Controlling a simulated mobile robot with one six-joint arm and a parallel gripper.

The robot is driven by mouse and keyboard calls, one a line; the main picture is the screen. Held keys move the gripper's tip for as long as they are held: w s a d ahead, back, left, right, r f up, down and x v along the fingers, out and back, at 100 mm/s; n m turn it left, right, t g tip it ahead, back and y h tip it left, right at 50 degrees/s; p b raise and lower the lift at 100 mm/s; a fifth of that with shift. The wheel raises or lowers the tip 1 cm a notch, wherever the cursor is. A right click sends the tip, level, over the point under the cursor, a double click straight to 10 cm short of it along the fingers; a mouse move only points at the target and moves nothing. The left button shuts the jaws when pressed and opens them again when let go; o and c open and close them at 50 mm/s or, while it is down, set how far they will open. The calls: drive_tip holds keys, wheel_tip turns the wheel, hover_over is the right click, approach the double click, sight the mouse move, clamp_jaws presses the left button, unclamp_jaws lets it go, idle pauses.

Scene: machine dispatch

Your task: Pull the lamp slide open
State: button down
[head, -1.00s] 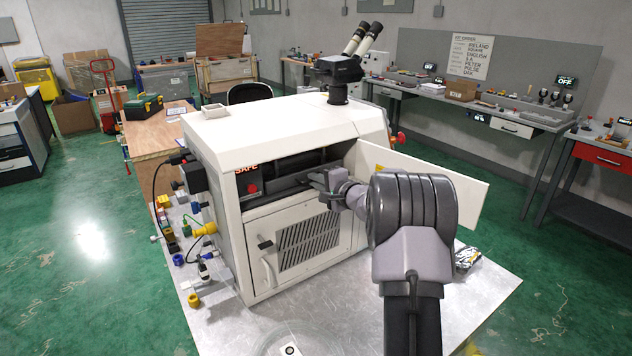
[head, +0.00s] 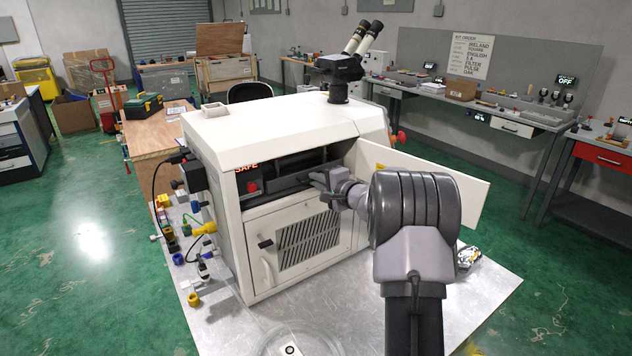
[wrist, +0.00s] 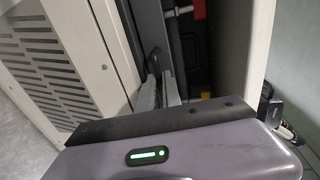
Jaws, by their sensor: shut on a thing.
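The lamp slide (head: 288,186) is a dark part in the open front bay of the white machine (head: 265,125), mostly hidden in shadow. My gripper (head: 318,180) is at the right side of this bay and is shut on the slide's front part. In the wrist view, the two grey fingers of my gripper (wrist: 160,88) reach into the dark gap, closed around a narrow dark piece. The exact grip is hard to make out, and how far the slide stands out cannot be told.
An open white door (head: 430,180) stands out to the right of the bay, close to my arm. A vented panel (head: 300,245) with a handle is below the bay. A red button (head: 252,187) sits at the bay's left. The metal tabletop in front is mostly clear.

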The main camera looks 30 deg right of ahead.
drive_tip(key=s+b, duration=1.3)
drive_tip(key=s, duration=1.1)
drive_tip(key=shift+s+b, duration=0.15)
drive_tip(key=shift+b, duration=0.25)
drive_tip(key=c, duration=1.8)
unclamp_jaws()
drive_tip(key=s+r+p, duration=0.1)
drive_tip(key=s, duration=0.4)
drive_tip(key=s+r+p, duration=0.1)
drive_tip(key=s, duration=0.5)
drive_tip(key=s+r+p, duration=0.1)
drive_tip(key=s, duration=0.5)
drive_tip(key=shift+r+p, duration=0.2)
drive_tip(key=shift+p, duration=0.1)
